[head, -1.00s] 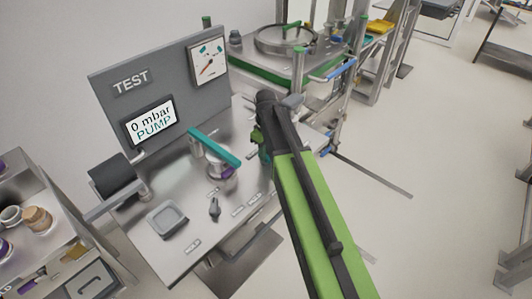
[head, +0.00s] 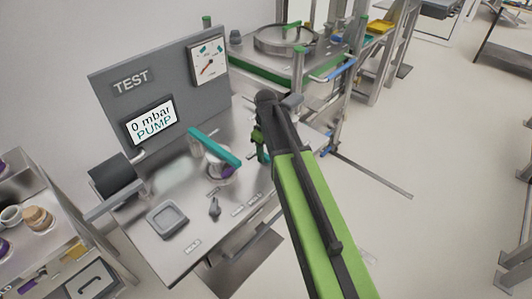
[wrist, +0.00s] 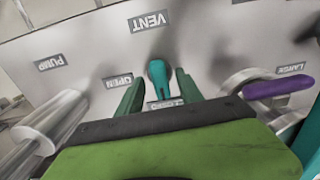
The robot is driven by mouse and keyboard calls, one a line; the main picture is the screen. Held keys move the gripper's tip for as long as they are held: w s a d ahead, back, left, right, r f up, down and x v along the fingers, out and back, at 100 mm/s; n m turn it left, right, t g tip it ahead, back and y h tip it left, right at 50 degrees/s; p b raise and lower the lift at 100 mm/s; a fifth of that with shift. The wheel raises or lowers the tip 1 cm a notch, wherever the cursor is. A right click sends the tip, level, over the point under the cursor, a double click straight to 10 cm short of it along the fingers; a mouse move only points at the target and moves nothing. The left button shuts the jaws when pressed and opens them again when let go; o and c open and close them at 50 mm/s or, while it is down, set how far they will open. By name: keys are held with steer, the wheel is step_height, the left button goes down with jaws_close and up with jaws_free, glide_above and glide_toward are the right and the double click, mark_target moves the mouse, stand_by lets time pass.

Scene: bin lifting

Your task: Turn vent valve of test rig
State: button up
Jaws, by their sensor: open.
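The vent valve is a small teal handle (wrist: 158,78) in the wrist view. It stands on a grey metal surface below the upside-down VENT label (wrist: 148,21). OPEN and CLOSED labels lie near it. My gripper (wrist: 157,92) is open, with one green finger on each side of the handle. Contact with the fingers cannot be told. In the head view my gripper (head: 259,146) is over the right part of the test rig's bench (head: 165,250), and the vent valve cannot be made out there.
A teal lever (head: 214,147) over a purple-ringed fitting stands left of my gripper. A grey knob (head: 214,207) and square tray (head: 167,220) are on the bench. The screen (head: 151,120) reads 0 mbar PUMP. A purple handle (wrist: 280,88) and metal cylinder (wrist: 48,125) flank the fingers.

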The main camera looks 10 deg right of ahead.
mark_target(266, 156)
step_height(266, 156, up, 18)
steer(key=p, duration=1.7)
steer(key=shift+f, duration=0.25)
steer(key=s+f+m+b, duration=0.7)
steer(key=s+f+b, duration=0.3)
steer(key=s, duration=0.4)
steer(key=shift+s+d+f, duration=0.2)
steer(key=shift+s+f, duration=0.1)
steer(key=shift+s, duration=0.05)
